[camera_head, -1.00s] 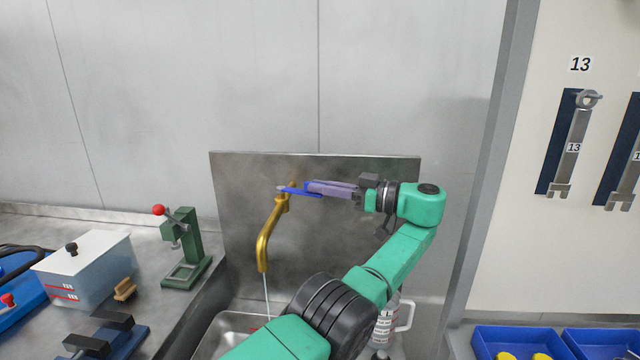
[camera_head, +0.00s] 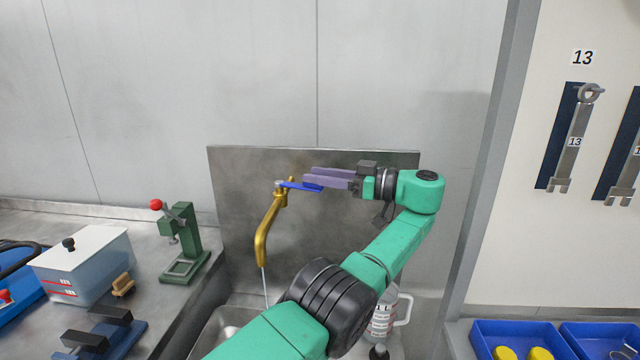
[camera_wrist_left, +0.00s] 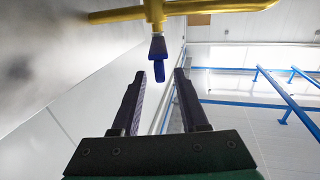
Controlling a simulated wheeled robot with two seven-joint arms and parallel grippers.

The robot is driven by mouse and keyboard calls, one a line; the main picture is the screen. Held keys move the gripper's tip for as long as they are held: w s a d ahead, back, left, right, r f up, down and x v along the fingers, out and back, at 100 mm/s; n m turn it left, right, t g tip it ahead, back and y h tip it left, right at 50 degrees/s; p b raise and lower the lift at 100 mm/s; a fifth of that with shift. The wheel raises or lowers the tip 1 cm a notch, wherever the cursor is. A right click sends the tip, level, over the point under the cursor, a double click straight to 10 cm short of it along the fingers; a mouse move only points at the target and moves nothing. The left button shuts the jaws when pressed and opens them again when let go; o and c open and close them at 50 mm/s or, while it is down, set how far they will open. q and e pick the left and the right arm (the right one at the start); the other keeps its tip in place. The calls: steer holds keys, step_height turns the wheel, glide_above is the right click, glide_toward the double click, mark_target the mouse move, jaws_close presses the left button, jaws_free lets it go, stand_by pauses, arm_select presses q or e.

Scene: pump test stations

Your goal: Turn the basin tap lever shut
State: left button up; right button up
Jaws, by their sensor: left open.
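The basin tap (camera_head: 268,232) is a brass spout on a steel splashback, with a thin water stream (camera_head: 265,285) falling from it. Its blue lever (camera_head: 300,186) points right, towards my gripper. My left gripper (camera_head: 309,176) is open beside the lever, its purple fingers pointing left at the tap. In the head view the fingers overlap the lever's end and lie slightly above it. In the left wrist view the lever's tip (camera_wrist_left: 159,73) shows in line with the gap between the two fingertips (camera_wrist_left: 157,76). I cannot tell whether they touch. My right gripper is out of view.
A steel basin (camera_head: 222,322) lies below the tap. A white-handled bottle (camera_head: 382,318) stands to its right, partly behind my arm. A green press (camera_head: 183,245) and a lidded box (camera_head: 85,265) stand on the left bench. Blue bins (camera_head: 510,335) sit at lower right.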

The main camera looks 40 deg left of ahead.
arm_select(q)
step_height(320, 180, up, 4)
steer(key=shift+a+r+p, duration=0.1)
steer(key=shift+r+p, duration=0.15)
steer(key=shift+p, duration=0.5)
step_height(320, 180, up, 14)
steer(key=p, duration=1.3)
steer(key=shift+a+f, duration=0.1)
steer(key=shift+f, duration=0.05)
